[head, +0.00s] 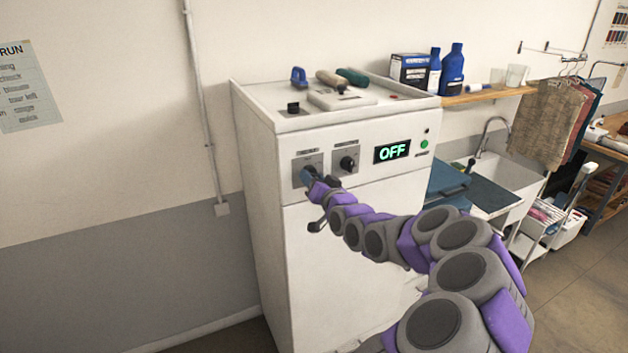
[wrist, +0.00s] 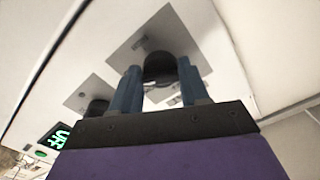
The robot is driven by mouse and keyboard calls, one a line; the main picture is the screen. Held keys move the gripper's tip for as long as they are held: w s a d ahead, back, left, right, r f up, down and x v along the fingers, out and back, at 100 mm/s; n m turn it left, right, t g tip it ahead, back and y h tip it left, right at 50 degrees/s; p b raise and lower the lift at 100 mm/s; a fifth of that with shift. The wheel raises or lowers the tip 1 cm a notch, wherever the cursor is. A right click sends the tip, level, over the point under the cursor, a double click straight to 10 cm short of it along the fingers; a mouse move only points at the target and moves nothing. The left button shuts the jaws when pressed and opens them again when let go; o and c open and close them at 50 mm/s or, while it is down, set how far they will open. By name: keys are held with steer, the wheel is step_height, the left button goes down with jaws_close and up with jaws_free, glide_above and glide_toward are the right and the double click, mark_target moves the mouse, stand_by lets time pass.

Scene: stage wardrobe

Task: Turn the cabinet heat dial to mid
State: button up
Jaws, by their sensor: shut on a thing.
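The white cabinet (head: 345,255) stands against the wall with two dark dials on its upper front panel. My gripper (head: 308,176) is at the left dial, and its blue fingers hide most of that dial in the head view. In the wrist view my gripper (wrist: 160,85) has a finger on each side of the dark left dial (wrist: 160,68) and is shut on it. The right dial (head: 347,163) is free; it also shows in the wrist view (wrist: 97,107). The display (head: 392,151) reads OFF in green. The dial labels are too small to read.
A green button (head: 424,144) sits right of the display. Small tools, including a blue-handled one (head: 298,77), lie on the cabinet top. A shelf (head: 487,95) with bottles and a sink (head: 490,180) are to the right.

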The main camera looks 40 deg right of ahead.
steer(key=shift+f, duration=0.15)
stand_by(0.3)
steer(key=o, duration=0.9)
steer(key=shift+w+d, duration=0.1)
steer(key=shift+w, duration=0.05)
steer(key=shift+o, duration=0.8)
steer(key=shift+d, duration=0.1)
steer(key=shift+s, duration=0.2)
steer(key=b+v, duration=0.6)
steer(key=v, duration=1.1)
